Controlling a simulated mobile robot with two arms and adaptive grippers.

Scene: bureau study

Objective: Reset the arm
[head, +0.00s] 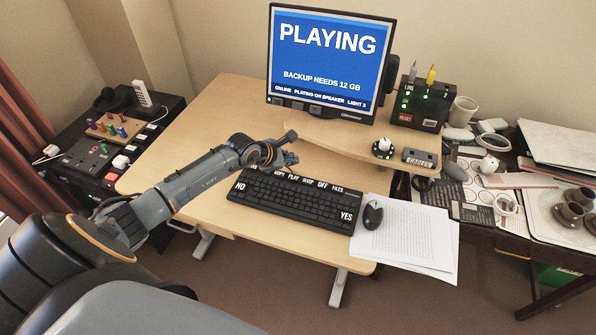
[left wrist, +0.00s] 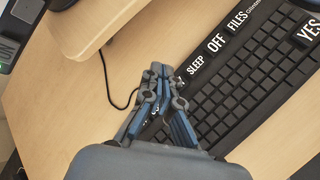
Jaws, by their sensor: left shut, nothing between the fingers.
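My left arm reaches in from the left in the head view, and its gripper (head: 288,158) is over the desk at the top edge of the black keyboard (head: 297,200). In the left wrist view the gripper's fingers (left wrist: 158,72) are closed together with nothing between them, beside the keyboard (left wrist: 245,85) near its SLEEP key. I cannot tell whether the fingertips touch the keyboard. My right gripper is not in view.
A monitor (head: 328,60) reading PLAYING stands at the back of the desk (head: 215,125). A mouse (head: 372,214) and papers (head: 415,235) lie right of the keyboard. A raised shelf (head: 345,135) holds a knob (head: 383,148). Side tables at left and right are cluttered.

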